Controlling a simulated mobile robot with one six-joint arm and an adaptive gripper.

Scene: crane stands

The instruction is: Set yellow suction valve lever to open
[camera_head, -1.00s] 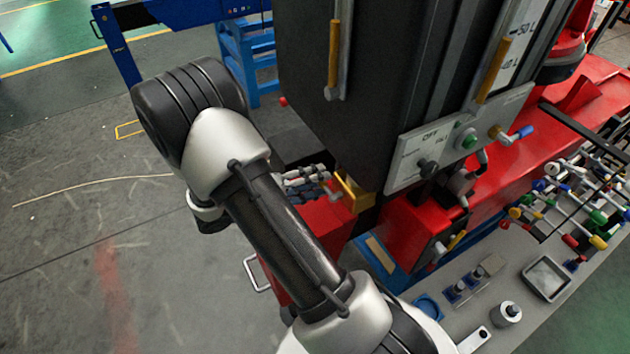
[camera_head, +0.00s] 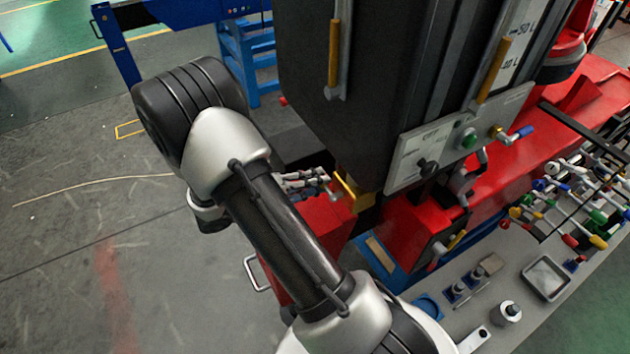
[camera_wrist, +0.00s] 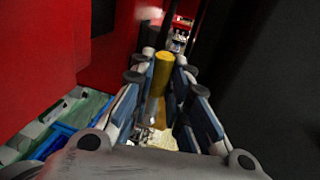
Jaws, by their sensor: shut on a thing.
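My gripper (camera_head: 320,184) reaches in from the left, under the dark cabinet. In the wrist view, its two blue-padded fingers (camera_wrist: 170,95) are closed around a yellow lever grip (camera_wrist: 163,68), which stands up between them. In the head view the held lever is mostly hidden by the fingers, and I cannot tell its valve setting. A yellow bracket-like part (camera_head: 352,191) sits just right of the fingertips.
The dark cabinet (camera_head: 365,90) hangs close above my gripper, with a grey switch panel (camera_head: 455,140) on it. A red body (camera_head: 325,228) lies below. Another yellow handle (camera_head: 334,53) is higher up. A grey bench (camera_head: 490,320) holds small parts at lower right.

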